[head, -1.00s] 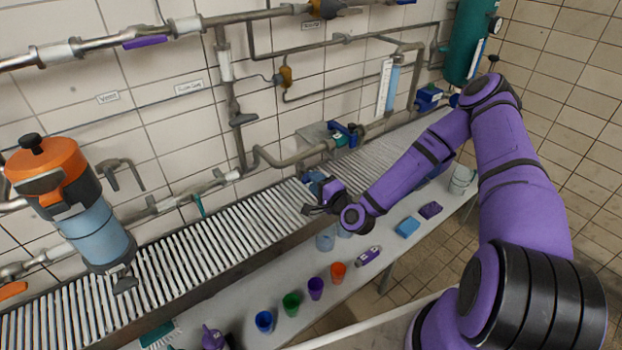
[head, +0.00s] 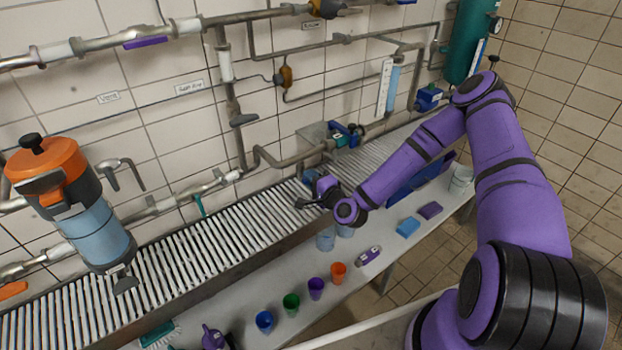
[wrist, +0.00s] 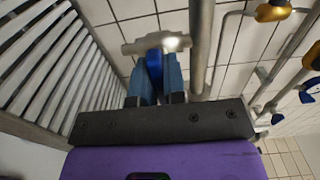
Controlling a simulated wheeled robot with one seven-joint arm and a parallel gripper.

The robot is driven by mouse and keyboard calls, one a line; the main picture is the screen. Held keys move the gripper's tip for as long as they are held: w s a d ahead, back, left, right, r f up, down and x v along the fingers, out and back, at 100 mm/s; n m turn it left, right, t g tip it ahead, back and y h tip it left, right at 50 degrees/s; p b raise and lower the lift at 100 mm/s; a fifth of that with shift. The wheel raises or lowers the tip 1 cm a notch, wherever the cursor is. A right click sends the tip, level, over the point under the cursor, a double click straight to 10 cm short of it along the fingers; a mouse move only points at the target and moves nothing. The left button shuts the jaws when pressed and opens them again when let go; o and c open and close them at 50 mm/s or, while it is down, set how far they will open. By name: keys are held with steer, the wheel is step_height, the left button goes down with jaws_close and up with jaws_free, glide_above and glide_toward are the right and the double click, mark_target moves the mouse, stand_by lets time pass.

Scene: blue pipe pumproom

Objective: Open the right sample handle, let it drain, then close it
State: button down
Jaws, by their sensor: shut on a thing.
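In the wrist view, the two blue fingers of my gripper (wrist: 156,84) are shut on a brighter blue handle (wrist: 154,64), mostly hidden between them. A metal tee-shaped fitting (wrist: 138,46) lies just beyond the fingertips, in front of the tiled wall. In the head view, my gripper (head: 311,176) reaches over the slatted trough toward the wall pipework. The handle itself cannot be made out there, and no flow of liquid can be made out. Another handle, teal (head: 198,205), hangs from the pipe farther left.
The slatted trough (head: 215,248) runs under the pipes. A bench (head: 345,290) in front carries several coloured cups, including an orange one (head: 338,272), and a blue block (head: 408,227). An orange-topped blue canister (head: 98,236) stands out at the left. A vertical pipe (wrist: 200,45) is close right of my fingers.

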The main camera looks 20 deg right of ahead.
steer(key=shift+n, duration=0.3)
steer(key=n, duration=1.3)
steer(key=shift+n, duration=2.3)
steer(key=shift+f, duration=0.1)
steer(key=c, duration=1.2)
jaws_free()
